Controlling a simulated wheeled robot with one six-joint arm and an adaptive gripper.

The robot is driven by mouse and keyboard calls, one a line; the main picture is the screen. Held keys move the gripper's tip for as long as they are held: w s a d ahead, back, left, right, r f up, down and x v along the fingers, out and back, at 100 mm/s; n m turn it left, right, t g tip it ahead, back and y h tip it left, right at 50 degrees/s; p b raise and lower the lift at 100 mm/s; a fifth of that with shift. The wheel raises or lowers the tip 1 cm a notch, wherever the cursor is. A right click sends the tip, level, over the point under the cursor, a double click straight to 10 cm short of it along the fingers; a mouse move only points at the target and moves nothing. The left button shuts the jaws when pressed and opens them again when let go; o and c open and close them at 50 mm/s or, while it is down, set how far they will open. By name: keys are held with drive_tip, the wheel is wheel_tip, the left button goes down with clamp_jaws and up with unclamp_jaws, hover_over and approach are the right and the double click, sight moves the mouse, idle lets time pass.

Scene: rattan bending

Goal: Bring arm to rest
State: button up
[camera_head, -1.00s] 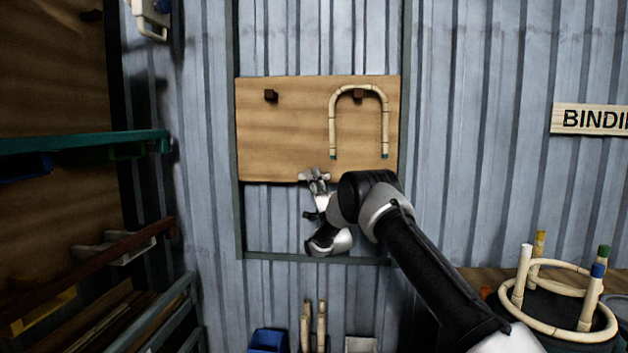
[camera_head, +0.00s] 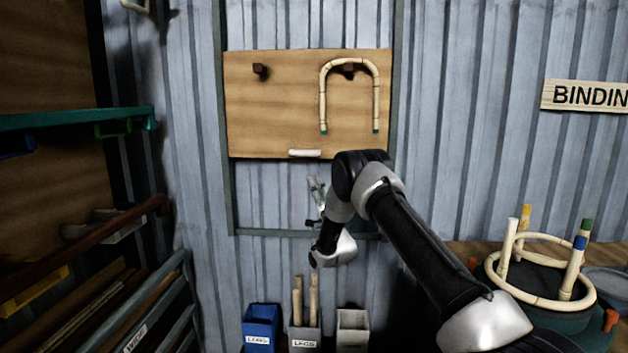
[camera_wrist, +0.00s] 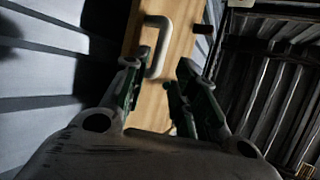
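My gripper (camera_head: 316,190) hangs just below the lower edge of the wooden board (camera_head: 270,115), apart from it. In the wrist view its two fingers (camera_wrist: 158,75) stand apart with nothing held between them. A pale handle-like bar (camera_head: 305,153) sits at the board's lower edge, above my gripper. In the wrist view a pale U-shaped bar (camera_wrist: 158,45) stands on the wood beyond the fingers. A bent rattan arch (camera_head: 350,65) hangs on a dark peg at the board's right; its legs point down.
A blue bin (camera_head: 262,325) and grey bins stand below, one with upright rattan rods (camera_head: 305,298). At right, a round rattan frame (camera_head: 545,295) with colour-tipped legs stands near the bench. Shelving (camera_head: 80,118) fills the left side. The corrugated wall lies behind the board.

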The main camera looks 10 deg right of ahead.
drive_tip(key=w+f+n+g+h, duration=0.1)
drive_tip(key=w+f+g+h, duration=0.2)
drive_tip(key=f, duration=0.6)
drive_tip(key=w+f+n+g+h, duration=0.25)
drive_tip(key=f+g, duration=0.25)
drive_tip(key=f, duration=0.3)
drive_tip(key=s+d+f+n+g+h, duration=0.2)
drive_tip(key=s+d+f+g, duration=0.2)
drive_tip(key=s+f+g, duration=0.35)
drive_tip(key=s+d+r+n+g, duration=0.1)
drive_tip(key=s+r, duration=0.8)
drive_tip(key=s, duration=0.9)
drive_tip(key=s+d+r+n+g+h, duration=0.1)
drive_tip(key=s+d+r+g, duration=0.2)
drive_tip(key=s+r, duration=0.7)
drive_tip(key=s+d+r+n+g, duration=0.1)
drive_tip(key=s+d+r, duration=0.3)
drive_tip(key=s, duration=2.3)
wheel_tip(320, 180, up, 6)
drive_tip(key=shift+f+g, duration=0.1)
drive_tip(key=shift+g, duration=0.55)
